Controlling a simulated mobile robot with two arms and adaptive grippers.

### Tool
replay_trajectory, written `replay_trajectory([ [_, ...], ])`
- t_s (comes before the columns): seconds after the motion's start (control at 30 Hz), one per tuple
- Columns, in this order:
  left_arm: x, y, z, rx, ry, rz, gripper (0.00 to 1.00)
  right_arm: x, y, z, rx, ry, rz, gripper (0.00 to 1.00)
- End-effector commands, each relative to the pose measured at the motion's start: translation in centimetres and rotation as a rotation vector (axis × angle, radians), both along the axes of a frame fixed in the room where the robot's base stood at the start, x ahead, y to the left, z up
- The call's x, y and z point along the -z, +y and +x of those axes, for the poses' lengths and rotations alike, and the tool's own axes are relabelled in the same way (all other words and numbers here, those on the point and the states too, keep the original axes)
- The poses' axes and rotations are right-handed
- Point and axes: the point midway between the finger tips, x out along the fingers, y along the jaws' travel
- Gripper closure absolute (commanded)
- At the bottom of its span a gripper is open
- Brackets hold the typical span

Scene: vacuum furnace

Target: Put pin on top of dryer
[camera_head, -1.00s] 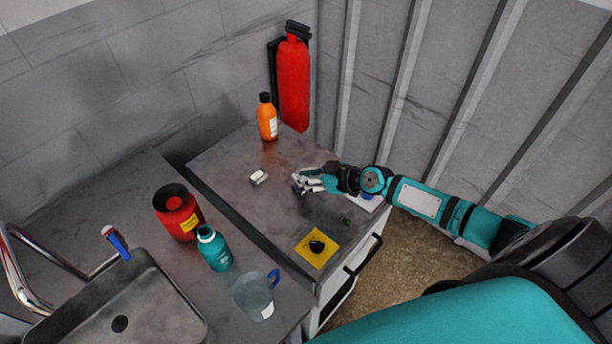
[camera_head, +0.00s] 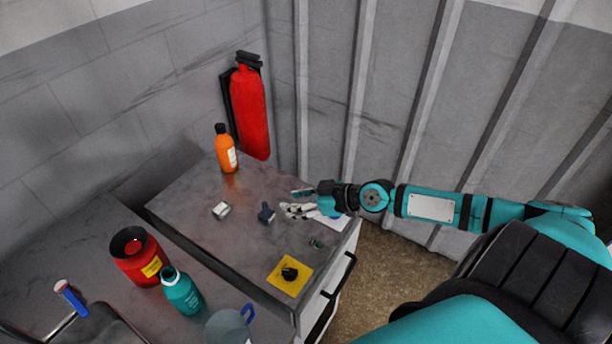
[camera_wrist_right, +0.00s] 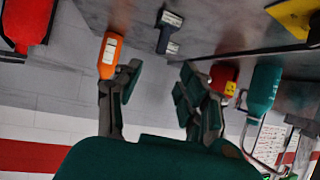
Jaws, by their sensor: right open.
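A small dark grey piece (camera_head: 267,213), perhaps the pin, stands on the grey top of the cabinet (camera_head: 190,190). I cannot tell for sure which thing is the pin, or whether this cabinet is the dryer. My right gripper (camera_head: 292,201) is open, just to the right of the dark piece and apart from it. In the right wrist view, a dark grey piece (camera_wrist_right: 168,32) shows beyond the open fingers of the right gripper (camera_wrist_right: 157,85), with nothing between them. My left gripper is not in view.
A small white block (camera_head: 221,210), an orange bottle (camera_head: 226,150), a small green piece (camera_head: 316,243) and a yellow plate with a black knob (camera_head: 289,275) are on the cabinet. A red container (camera_head: 138,258) and teal bottle (camera_head: 181,291) stand left. A fire extinguisher (camera_head: 251,110) hangs behind.

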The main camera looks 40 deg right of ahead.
Motion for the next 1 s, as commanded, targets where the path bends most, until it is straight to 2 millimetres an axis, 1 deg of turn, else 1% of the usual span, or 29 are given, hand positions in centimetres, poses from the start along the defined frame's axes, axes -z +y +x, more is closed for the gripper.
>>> replay_trajectory([
  [0.03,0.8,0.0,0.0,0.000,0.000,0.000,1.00,0.0,-0.3,-0.9,-0.007,0.004,-0.003,0.59],
  [0.1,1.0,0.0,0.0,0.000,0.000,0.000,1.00,-0.4,-0.8,-1.5,0.000,0.004,-0.001,0.59],
  [0.3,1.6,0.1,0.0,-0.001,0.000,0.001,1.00,-1.4,-1.4,-2.5,-0.002,0.002,0.000,0.59],
  [0.53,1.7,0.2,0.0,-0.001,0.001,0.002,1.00,-1.9,-1.5,-2.7,-0.003,-0.001,0.002,0.59],
  [1.0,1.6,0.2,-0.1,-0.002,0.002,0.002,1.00,-1.8,-1.5,-2.7,-0.002,0.000,0.001,0.59],
])
